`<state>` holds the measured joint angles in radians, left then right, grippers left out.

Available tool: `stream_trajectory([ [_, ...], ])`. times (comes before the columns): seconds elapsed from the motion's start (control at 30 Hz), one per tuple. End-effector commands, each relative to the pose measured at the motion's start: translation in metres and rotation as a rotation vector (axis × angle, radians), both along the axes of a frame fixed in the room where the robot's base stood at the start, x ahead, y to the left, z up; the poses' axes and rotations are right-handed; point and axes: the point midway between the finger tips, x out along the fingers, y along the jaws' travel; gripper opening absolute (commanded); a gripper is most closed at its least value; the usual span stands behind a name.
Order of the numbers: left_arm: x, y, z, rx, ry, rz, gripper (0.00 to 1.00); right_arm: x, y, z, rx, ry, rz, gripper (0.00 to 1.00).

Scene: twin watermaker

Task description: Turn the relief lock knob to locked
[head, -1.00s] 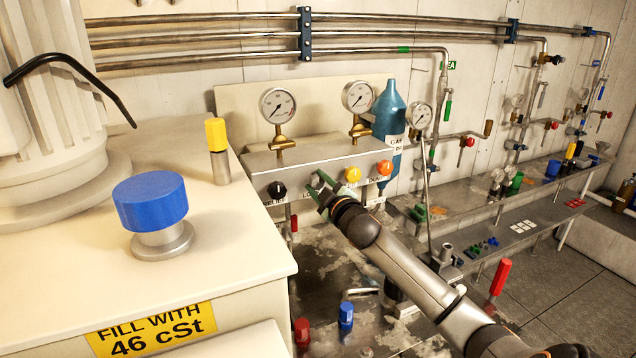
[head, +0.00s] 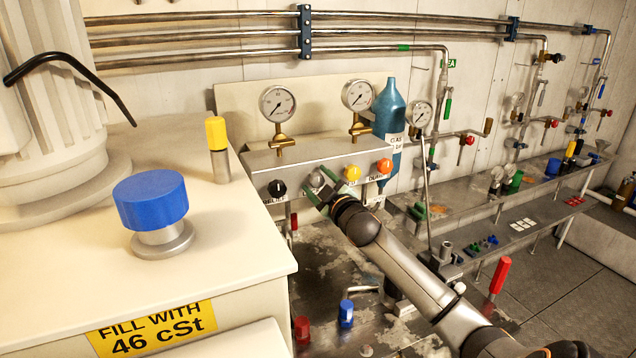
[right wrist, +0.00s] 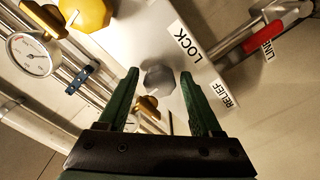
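The relief lock knob is a grey faceted knob (head: 316,178) on the sloped front of the metal panel, between a black knob (head: 277,188) and a yellow knob (head: 353,173). My right gripper (head: 319,186) is at this grey knob, with its green fingers apart. In the right wrist view the grey knob (right wrist: 158,80) shows between and beyond the open fingertips (right wrist: 160,75), with clear gaps on both sides. The labels LOCK (right wrist: 188,43) and RELIEF (right wrist: 224,93) are on the panel close by. I cannot tell the knob's setting. My left gripper is not in view.
An orange knob (head: 385,166) sits right of the yellow one. Two gauges (head: 277,104) stand above the panel, and a teal bottle (head: 389,112) is behind it. A white cabinet with a blue cap (head: 150,200) fills the left. A red handle (head: 500,274) stands at lower right.

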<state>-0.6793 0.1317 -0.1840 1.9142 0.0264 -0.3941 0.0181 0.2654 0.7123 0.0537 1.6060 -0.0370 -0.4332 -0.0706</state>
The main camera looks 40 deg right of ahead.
Motion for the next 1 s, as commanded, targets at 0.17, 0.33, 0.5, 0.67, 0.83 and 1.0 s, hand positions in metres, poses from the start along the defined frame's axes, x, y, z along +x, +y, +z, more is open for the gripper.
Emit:
stream_trajectory([
  [0.17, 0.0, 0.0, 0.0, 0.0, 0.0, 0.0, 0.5, 0.0, 0.0, 0.0, -0.002, 0.001, 0.0, 0.73],
  [0.33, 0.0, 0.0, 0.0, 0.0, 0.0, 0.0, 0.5, -0.001, 0.0, 0.0, -0.003, 0.001, 0.0, 0.73],
  [0.5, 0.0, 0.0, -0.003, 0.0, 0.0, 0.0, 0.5, -0.014, 0.005, -0.001, -0.003, 0.001, 0.001, 0.73],
  [0.67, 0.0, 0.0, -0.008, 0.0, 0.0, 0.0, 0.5, -0.037, 0.012, -0.003, -0.004, 0.002, 0.002, 0.73],
  [0.83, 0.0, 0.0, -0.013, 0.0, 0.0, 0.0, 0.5, -0.066, 0.021, -0.003, -0.002, 0.002, 0.001, 0.73],
  [1.0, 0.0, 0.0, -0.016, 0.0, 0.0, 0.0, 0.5, -0.092, 0.03, -0.002, -0.001, 0.003, 0.001, 0.73],
])
